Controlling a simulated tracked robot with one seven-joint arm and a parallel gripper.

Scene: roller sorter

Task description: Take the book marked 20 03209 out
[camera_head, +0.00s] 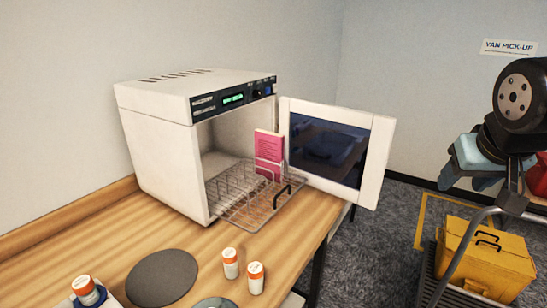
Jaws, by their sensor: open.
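A pink-red book (268,147) stands upright in the wire rack (236,207) of a white cabinet (160,150). The rack is slid partly out through the open front, and the book is near its right side, close to the door. Print shows on the book's face, but it is too small to read, so I cannot confirm the number 20 03209. No other book shows in the rack. Black parts of my arm (518,95) show at the right edge, well away from the cabinet.
The cabinet door (382,160) stands open to the right. A dark round mat (162,277) and orange-capped bottles (255,277) are on the wooden counter (205,240) in front. A yellow case (487,265) sits at lower right.

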